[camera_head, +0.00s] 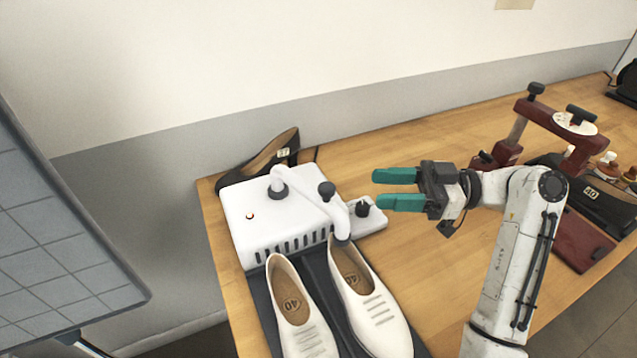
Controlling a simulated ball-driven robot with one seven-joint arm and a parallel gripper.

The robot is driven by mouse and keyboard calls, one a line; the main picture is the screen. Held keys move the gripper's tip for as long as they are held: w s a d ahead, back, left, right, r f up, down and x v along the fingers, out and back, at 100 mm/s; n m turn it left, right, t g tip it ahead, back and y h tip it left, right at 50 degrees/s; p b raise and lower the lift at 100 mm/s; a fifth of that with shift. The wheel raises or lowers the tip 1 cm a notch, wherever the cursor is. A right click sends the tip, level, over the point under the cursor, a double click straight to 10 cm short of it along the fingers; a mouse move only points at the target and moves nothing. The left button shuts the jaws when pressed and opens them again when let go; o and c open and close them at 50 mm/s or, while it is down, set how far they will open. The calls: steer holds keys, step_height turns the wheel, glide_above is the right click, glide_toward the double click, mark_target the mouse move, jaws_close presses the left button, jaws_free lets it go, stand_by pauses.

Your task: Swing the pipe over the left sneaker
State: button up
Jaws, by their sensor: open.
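A white pipe (311,191) runs from a grey collar on top of a white machine (256,228) and bends down at the right. Its grey end (341,241) is at the heel opening of the right sneaker (375,307). A dark knob (326,189) stands on the pipe. The left sneaker (298,310), white with a tan insole marked 40, lies beside it, with no pipe above its opening. My gripper (377,189) is open and empty, its teal fingers pointing left, to the right of the pipe and knob. It appears apart from them.
Both sneakers lie on a dark mat (262,310). A black shoe (265,160) is behind the machine. A small side plate with a black knob (362,208) is near my fingers. A dark red clamp device (560,130) stands right. Bare wooden table (425,265) lies between.

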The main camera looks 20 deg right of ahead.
mark_target(326, 186)
steer(key=p+x, duration=0.2)
steer(key=x, duration=0.8)
steer(key=shift+w+a, duration=0.25)
steer(key=shift+a, duration=0.05)
steer(key=shift+r, duration=0.15)
jaws_close()
